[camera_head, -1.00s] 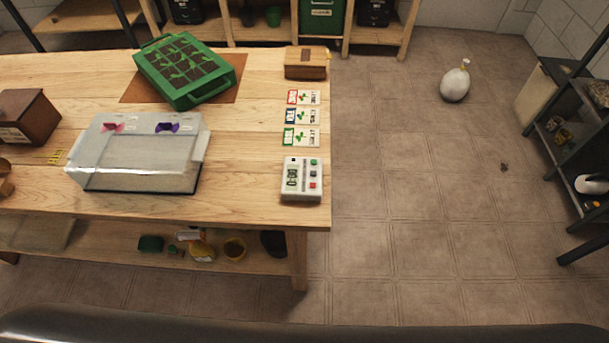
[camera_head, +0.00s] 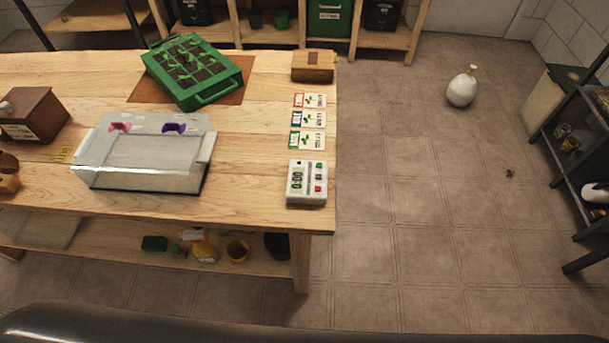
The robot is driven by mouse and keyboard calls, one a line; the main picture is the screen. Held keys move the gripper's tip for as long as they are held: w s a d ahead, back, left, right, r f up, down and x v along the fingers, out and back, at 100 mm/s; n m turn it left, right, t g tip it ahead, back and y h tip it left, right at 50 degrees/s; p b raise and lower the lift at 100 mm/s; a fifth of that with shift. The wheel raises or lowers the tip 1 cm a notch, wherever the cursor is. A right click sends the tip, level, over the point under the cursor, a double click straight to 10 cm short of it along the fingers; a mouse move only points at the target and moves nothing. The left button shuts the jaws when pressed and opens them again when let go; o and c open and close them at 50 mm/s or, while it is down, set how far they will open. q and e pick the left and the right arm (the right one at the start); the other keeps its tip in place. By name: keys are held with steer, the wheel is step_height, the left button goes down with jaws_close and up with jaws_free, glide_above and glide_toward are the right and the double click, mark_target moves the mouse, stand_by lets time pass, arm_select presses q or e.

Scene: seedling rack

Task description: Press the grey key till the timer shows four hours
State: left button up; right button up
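The timer (camera_head: 307,183) is a small pale box near the front right corner of the wooden table. It has a greenish display (camera_head: 297,181) on its left side; the digits look like zeros but are too small to read surely. On its right side are a green key (camera_head: 319,166), a grey key (camera_head: 318,177) and a red key (camera_head: 318,189), one below another. Neither of my grippers is in view, and nothing touches the timer.
A clear lidded box (camera_head: 145,160) stands left of the timer on the table (camera_head: 245,195). Three seed cards (camera_head: 309,120) and a wooden box (camera_head: 313,66) lie behind the timer. A green seedling tray (camera_head: 213,95) is at the back. Floor to the right is mostly clear, with a white sack (camera_head: 461,88).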

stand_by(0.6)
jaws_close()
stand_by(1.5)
